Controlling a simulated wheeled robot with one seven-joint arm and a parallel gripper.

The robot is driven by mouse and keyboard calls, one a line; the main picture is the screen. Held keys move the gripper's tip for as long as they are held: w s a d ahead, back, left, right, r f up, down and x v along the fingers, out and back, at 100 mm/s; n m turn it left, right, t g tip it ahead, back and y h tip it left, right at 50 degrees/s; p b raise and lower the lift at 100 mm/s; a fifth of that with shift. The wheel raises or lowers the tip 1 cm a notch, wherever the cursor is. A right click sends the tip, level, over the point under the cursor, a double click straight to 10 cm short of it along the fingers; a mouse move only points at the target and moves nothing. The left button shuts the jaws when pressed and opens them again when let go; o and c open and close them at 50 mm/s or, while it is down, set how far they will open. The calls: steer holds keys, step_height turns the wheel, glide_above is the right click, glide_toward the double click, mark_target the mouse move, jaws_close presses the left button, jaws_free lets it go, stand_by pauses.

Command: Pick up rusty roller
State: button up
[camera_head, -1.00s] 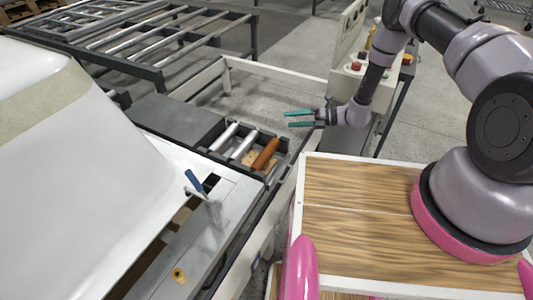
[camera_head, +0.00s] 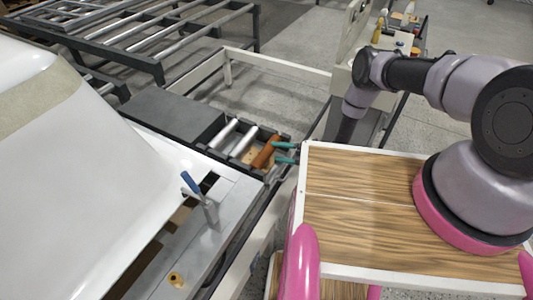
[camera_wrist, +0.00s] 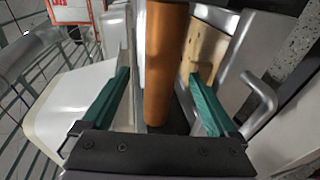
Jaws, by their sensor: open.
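The rusty roller (camera_head: 265,151) is an orange-brown cylinder lying in the dark conveyor frame (camera_head: 226,166), beside two silver rollers (camera_head: 243,143). In the wrist view the rusty roller (camera_wrist: 162,70) runs up the middle of the picture, between the teal fingers. My gripper (camera_head: 283,153) is at the right end of the roller in the head view. It is open, with one finger on each side of the roller in the wrist view (camera_wrist: 163,92). Whether the fingers touch it cannot be told. My forearm and the white rail partly hide the gripper in the head view.
A metal handle (camera_wrist: 262,95) and a tan block with holes (camera_wrist: 207,50) are close to the right finger. A large white tub shell (camera_head: 70,180) fills the left. A blue-handled tool (camera_head: 191,184) stands on the grey plate. A wooden-topped surface (camera_head: 360,200) lies at right.

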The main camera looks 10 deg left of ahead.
mark_target(273, 151)
steer(key=x, duration=0.5)
steer(key=shift+f, duration=0.1)
steer(key=shift+a, duration=0.1)
jaws_close()
